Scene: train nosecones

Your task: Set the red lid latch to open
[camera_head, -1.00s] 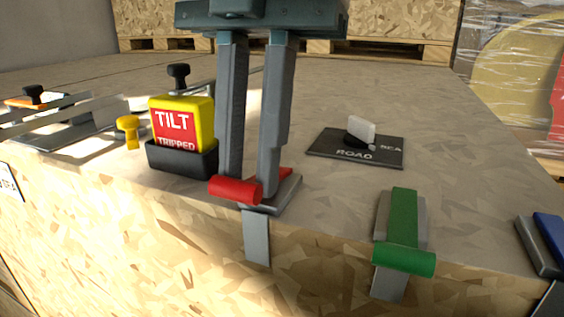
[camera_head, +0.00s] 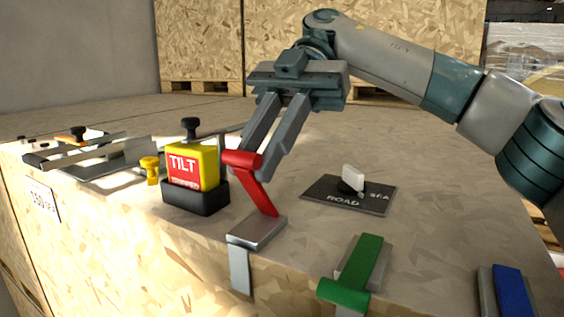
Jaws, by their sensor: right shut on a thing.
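The red lid latch (camera_head: 259,187) stands tilted up from its grey base plate (camera_head: 258,234) at the crate's front edge. Its red cross handle (camera_head: 242,159) is at the raised end, and a metal strap (camera_head: 240,270) hangs down the crate's front below the base. My right gripper (camera_head: 258,158) reaches in from the upper right and is shut on the red latch near its raised handle. The fingers partly hide the latch's upper end. My left gripper is not in view.
A yellow TILT indicator (camera_head: 194,167) in a black holder stands close to the left of the latch. A ROAD/SEA selector plate (camera_head: 349,195) lies to the right. A green latch (camera_head: 358,268) and a blue latch (camera_head: 512,291) lie flat along the front edge.

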